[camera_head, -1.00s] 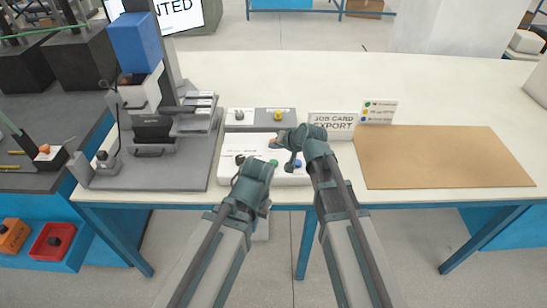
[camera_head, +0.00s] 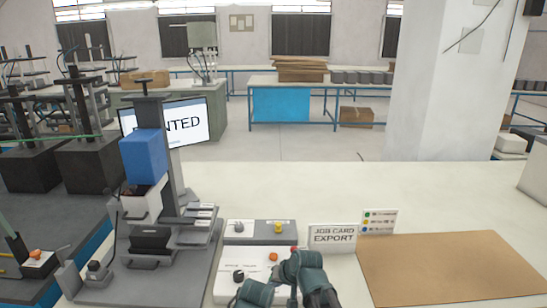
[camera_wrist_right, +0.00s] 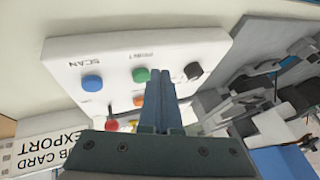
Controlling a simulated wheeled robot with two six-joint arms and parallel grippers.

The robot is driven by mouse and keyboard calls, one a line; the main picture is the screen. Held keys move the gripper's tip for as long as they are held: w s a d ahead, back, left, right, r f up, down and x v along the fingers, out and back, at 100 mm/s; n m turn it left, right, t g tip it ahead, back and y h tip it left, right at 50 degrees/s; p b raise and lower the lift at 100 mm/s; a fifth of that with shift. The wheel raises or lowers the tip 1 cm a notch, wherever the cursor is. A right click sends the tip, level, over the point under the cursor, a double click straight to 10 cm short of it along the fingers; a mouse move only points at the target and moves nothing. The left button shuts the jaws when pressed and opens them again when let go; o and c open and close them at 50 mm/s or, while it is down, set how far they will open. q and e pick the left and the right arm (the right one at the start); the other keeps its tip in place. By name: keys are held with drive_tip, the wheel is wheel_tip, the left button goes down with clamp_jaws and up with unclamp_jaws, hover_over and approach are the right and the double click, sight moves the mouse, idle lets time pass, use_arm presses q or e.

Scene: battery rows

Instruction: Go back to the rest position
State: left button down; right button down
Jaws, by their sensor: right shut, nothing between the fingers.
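The blue (camera_wrist_right: 92,82) and green (camera_wrist_right: 140,75) buttons show clear of the fingers.
A machine stand with a blue block (camera_head: 144,157) is on the left. A monitor (camera_head: 195,125) stands behind the stand.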

drive_tip(key=s+d+f+n+g+h, duration=0.1)
drive_tip(key=s+d+n+g+h, duration=0.1)
drive_tip(key=s, duration=0.7)
drive_tip(key=s+d+f+n+g+h, duration=0.1)
drive_tip(key=s+d+f+g+h, duration=0.1)
drive_tip(key=s, duration=0.8)
drive_tip(key=shift+s+d+f+n+g+h, duration=0.3)
drive_tip(key=shift+d+n+g+h, duration=0.1)
drive_tip(key=shift+d+g+h, duration=0.55)
drive_tip(key=shift+t, duration=0.25)
